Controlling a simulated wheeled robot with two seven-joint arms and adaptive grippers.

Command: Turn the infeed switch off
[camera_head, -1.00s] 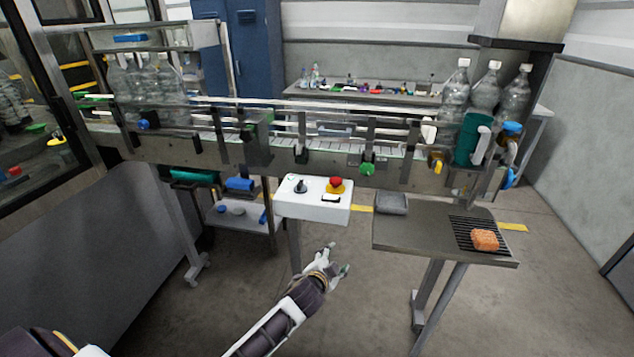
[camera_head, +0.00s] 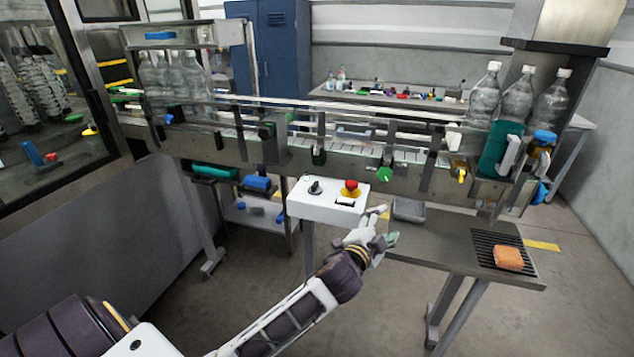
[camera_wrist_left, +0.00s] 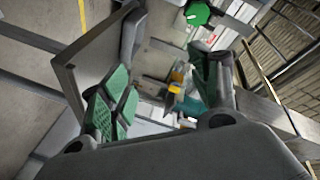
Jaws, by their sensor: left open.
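The white control box (camera_head: 305,208) hangs below the conveyor in the head view. On its top are a black rotary switch (camera_head: 315,187), a red mushroom button on a yellow base (camera_head: 351,188) and a small dark rocker (camera_head: 345,202). No label shows which one is the infeed switch. My left gripper (camera_head: 384,224) is open and empty, just right of the box's front right corner and apart from the switches. In the left wrist view the green-padded fingers (camera_wrist_left: 160,95) are spread, and the box is not clearly seen. My right gripper is not in view.
A small side table (camera_head: 440,245) right of the box carries a grey tray (camera_head: 408,210) and an orange sponge-like block (camera_head: 508,257) on a black grate. The conveyor (camera_head: 400,160) with guide rails and a green knob (camera_head: 385,174) runs above the box. Bottles (camera_head: 517,98) stand at the right.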

